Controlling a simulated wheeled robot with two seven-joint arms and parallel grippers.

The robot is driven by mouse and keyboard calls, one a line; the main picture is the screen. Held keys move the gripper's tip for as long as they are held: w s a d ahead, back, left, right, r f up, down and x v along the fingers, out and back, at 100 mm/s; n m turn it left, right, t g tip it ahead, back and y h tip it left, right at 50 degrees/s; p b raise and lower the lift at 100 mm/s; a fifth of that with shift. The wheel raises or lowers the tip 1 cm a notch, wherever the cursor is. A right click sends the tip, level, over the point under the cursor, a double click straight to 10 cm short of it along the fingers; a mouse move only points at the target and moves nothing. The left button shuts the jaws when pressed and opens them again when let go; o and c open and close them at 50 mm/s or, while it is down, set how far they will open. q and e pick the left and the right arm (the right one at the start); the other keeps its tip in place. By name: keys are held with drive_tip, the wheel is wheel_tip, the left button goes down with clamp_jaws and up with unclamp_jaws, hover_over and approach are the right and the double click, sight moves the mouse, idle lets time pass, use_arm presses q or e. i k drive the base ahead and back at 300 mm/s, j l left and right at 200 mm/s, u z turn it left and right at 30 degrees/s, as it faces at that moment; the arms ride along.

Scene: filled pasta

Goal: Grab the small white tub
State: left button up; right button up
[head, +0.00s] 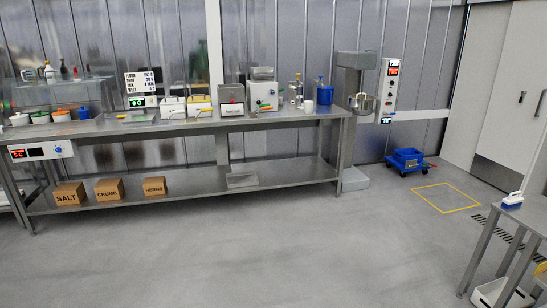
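Neither of my grippers shows in the head view.
Bottles (298,88) and a machine (262,97) stand left of the tub; a tall grey mixer (355,75) is to its right. Boxes, one labelled SALT (68,194), sit on the lower shelf. A blue cart (406,161) stands further right. The floor ahead is clear.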

sight(309, 105)
drive_tip(key=i+j+u, duration=0.25)
drive_tip(key=i, duration=0.65)
drive_tip(key=i+u, duration=0.3)
drive_tip(key=i, duration=0.6)
drive_tip(key=i+z, duration=0.2)
drive_tip(key=i, duration=0.4)
drive_tip(key=i+z, duration=0.15)
drive_tip(key=i, duration=0.5)
drive_tip(key=i+j+z, duration=0.2)
drive_tip(key=i, duration=0.4)
